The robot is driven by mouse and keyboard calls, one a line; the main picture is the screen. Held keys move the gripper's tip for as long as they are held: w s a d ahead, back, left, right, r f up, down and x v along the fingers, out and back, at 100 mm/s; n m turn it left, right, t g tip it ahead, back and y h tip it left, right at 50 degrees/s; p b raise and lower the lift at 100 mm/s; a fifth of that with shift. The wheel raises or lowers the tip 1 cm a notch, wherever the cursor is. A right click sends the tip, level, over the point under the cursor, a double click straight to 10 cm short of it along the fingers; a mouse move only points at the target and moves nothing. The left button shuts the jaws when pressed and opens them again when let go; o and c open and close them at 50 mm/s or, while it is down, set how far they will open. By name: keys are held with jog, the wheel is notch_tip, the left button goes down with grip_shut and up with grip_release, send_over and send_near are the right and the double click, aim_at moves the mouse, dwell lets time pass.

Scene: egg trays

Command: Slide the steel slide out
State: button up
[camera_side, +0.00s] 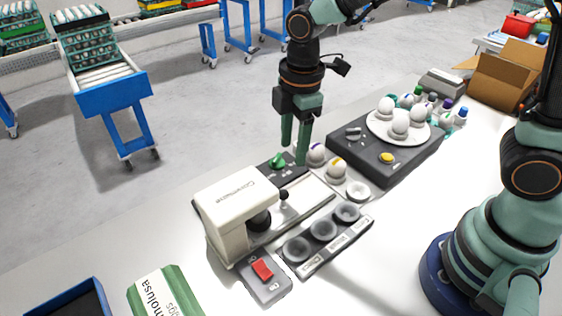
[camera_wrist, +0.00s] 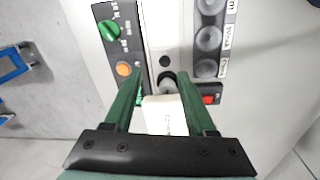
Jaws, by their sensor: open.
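A small dark knob (camera_side: 284,194) stands on the slide near the machine's head. In the wrist view the slide (camera_wrist: 164,25) runs upward from the white head (camera_wrist: 164,115), and the dark knob (camera_wrist: 165,61) shows just beyond the fingertips. My gripper (camera_side: 294,156) is open and empty, pointing down above the machine's far edge. In the wrist view its green fingers (camera_wrist: 160,76) are apart, with the head and a dark round part between them.
A panel with a green dial (camera_side: 277,160) borders the slide. A rack of three cups (camera_side: 323,230) and a red switch (camera_side: 262,270) lie in front. A dark scale-like box (camera_side: 385,168) carries eggs behind.

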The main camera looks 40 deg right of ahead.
aim_at(283, 191)
jog(key=a+f+n, duration=0.2)
jog(key=f, duration=0.1)
jog(key=shift+a+g, duration=0.15)
jog(key=shift+g, duration=0.25)
jog(key=shift+f, duration=4.45)
jog(key=shift+f, duration=0.3)
grip_shut()
jog(key=shift+w+d, duration=0.1)
jog(key=shift+d, duration=4.35)
grip_release()
